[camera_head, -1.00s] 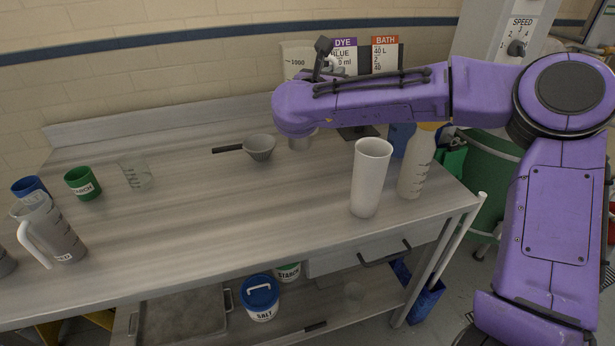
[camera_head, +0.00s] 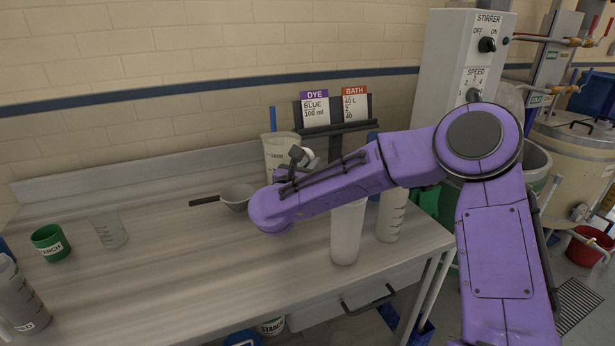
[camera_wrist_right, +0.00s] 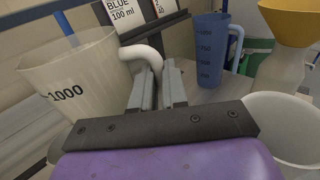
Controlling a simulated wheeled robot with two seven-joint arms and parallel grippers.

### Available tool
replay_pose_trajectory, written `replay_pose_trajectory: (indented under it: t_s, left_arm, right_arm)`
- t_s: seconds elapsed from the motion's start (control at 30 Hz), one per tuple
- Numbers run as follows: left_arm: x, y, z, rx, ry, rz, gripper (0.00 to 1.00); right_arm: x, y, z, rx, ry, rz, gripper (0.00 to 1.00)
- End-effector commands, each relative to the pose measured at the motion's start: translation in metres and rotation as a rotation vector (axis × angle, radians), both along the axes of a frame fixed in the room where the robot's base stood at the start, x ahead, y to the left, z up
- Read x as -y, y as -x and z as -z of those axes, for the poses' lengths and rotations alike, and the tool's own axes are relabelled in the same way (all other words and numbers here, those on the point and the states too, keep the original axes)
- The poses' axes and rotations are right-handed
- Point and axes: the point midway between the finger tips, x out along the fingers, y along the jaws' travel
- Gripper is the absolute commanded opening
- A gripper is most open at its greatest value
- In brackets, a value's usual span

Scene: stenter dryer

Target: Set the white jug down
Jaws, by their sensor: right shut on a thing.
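The white jug (camera_head: 281,150) is translucent, with a "1000" mark, and stands at the back of the bench left of the card stand. In the right wrist view the jug (camera_wrist_right: 85,85) fills the left side, its curved white handle between my fingers. My right gripper (camera_wrist_right: 157,90) is shut on that handle; in the head view the gripper (camera_head: 302,158) is partly covered by my forearm. The jug's base is hidden, so I cannot tell whether it touches the bench. My left gripper is not in view.
The card stand (camera_head: 335,128) is behind. A grey strainer (camera_head: 237,197) is left of my arm. A tall white cup (camera_head: 346,235) and a bottle (camera_head: 391,215) stand right, a blue jug (camera_wrist_right: 210,50) beyond. The left-centre steel bench (camera_head: 170,260) is clear.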

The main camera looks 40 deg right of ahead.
Motion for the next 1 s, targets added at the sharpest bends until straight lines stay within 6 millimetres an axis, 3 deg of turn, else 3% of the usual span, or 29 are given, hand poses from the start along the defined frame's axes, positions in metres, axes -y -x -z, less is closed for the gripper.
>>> replay_pose_trajectory:
  t_s: [0.23, 0.43, 0.83, 0.87, 0.9, 1.0]
  left_arm:
    - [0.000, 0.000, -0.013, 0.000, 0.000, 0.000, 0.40]
    - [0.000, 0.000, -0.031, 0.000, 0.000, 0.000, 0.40]
    - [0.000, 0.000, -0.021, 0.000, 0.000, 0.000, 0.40]
    - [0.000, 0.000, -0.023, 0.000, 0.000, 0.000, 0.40]
    - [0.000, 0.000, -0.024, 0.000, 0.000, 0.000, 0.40]
    - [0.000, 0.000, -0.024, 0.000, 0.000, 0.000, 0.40]
  right_arm:
    - [0.014, -0.021, 0.029, 0.000, 0.001, 0.000, 0.00]
    - [0.014, -0.022, 0.058, 0.000, 0.002, -0.002, 0.00]
    - [0.014, -0.022, 0.066, 0.004, 0.000, -0.001, 0.00]
    - [0.014, -0.022, 0.065, 0.003, 0.001, -0.001, 0.23]
    - [0.014, -0.022, 0.064, 0.003, 0.001, -0.001, 0.36]
    - [0.014, -0.022, 0.064, 0.003, 0.001, -0.001, 0.39]
